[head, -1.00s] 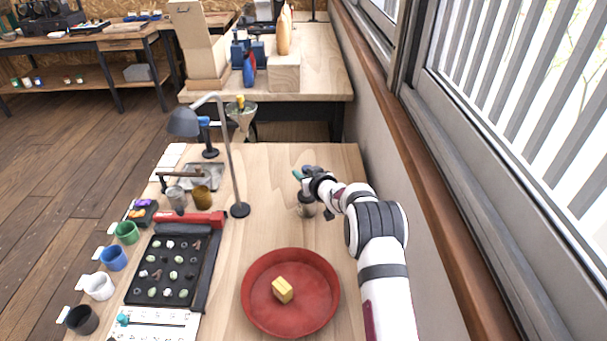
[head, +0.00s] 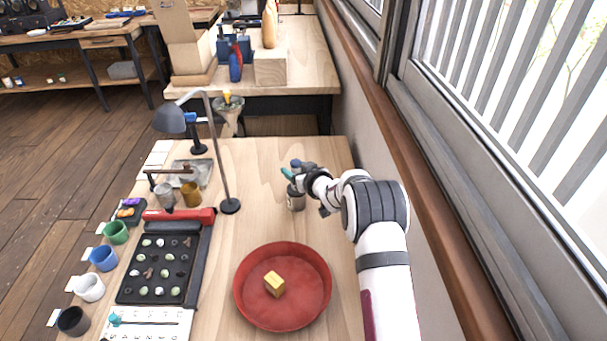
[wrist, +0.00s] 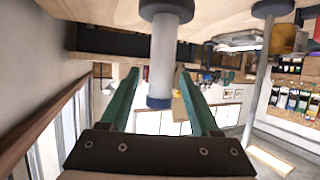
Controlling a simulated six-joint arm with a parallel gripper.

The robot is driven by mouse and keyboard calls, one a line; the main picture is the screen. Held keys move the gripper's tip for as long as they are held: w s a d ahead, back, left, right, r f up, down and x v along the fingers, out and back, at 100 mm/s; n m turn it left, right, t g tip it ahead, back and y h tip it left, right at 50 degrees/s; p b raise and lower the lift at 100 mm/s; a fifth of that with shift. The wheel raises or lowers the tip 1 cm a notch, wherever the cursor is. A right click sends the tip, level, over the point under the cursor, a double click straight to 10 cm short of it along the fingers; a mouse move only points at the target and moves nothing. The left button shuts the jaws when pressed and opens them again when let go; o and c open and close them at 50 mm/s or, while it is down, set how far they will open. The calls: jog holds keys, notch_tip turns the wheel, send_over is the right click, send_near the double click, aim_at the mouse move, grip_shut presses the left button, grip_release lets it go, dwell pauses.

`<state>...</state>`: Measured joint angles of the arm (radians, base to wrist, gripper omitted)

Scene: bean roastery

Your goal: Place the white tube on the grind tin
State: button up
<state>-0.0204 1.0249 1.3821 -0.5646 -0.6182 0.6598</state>
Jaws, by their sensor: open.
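The white tube (wrist: 163,60) shows between my fingers in the wrist view, with a blue-grey end toward the camera. Its other end meets the dark round top of the grind tin (wrist: 166,9), and it looks upright on it. In the head view the grey tin (head: 296,202) stands on the table beside my arm. There the tube is mostly hidden by my gripper (head: 290,172). My gripper (wrist: 158,85) is open, with its green fingers on either side of the tube. A gap shows at the left finger; the right one is close to the tube.
A red dish (head: 250,310) with a yellow block (head: 274,284) is in front. A lamp (head: 229,205) stands left of the tin. A dark bean tray (head: 190,290) and several cups are farther left. The window wall (head: 380,140) is close on the right.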

jog(key=s+d+r+m+g+h, duration=0.25)
jog(key=s+d+r, duration=0.25)
jog(key=s, duration=0.4)
jog(key=s+d+r+m+g+h, duration=0.1)
jog(key=s+d+r+m+h, duration=0.25)
jog(key=s, duration=0.55)
jog(key=s+a+r+m+g+y, duration=0.1)
jog(key=s+g, duration=0.3)
jog(key=s, duration=1.4)
jog(key=s+a+m+g+y, duration=0.1)
jog(key=s+g, duration=0.4)
jog(key=s, duration=1.3)
jog(key=shift+s+a+r+m+y, duration=0.35)
jog(key=shift+a+m, duration=0.2)
jog(key=shift+m, duration=0.45)
